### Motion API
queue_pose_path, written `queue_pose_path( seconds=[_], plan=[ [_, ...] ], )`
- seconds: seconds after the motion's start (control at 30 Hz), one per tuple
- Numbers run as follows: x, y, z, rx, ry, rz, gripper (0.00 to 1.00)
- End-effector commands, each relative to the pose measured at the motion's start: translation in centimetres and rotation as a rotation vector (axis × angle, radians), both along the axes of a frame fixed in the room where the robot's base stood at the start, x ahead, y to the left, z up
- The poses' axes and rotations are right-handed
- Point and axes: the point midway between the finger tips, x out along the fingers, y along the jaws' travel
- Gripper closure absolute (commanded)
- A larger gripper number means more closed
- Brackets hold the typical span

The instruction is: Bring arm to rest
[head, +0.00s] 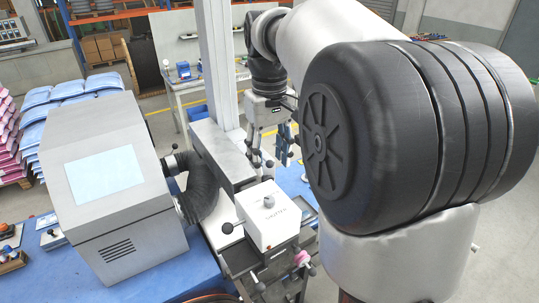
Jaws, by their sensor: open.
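My arm fills the right side of the head view, with a large black ribbed joint in front and pale grey links. It bends over at the top, and my gripper (268,158) hangs down from the dark wrist near the middle of the view. The gripper is open and I see nothing held between its fingers. It appears behind and above a white box (268,216) with a knob on top; the exact gap between them cannot be judged. My arm hides much of the area to the right.
A grey machine with a pale screen (105,174) stands left on the blue table (190,281), with a black bellows hose (200,188) beside it. A tall grey column (218,68) rises close to my wrist. A workbench (187,92) and stacked bags (70,92) stand behind.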

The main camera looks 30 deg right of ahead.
Motion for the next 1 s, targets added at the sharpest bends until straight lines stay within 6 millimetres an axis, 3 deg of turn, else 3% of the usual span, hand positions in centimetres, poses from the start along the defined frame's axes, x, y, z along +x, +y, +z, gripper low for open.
queue_pose_path(
  seconds=[0.4,0.57,0.77,1.0],
  plan=[
    [-0.1,0.1,-0.1,0.000,-0.001,0.000,0.56],
    [-1.6,1.6,-2.2,-0.009,-0.034,0.005,0.56],
    [-6.8,5.9,-8.8,-0.029,-0.140,0.017,0.56],
    [-13.9,10.0,-19.2,-0.032,-0.281,0.029,0.56]
  ],
)
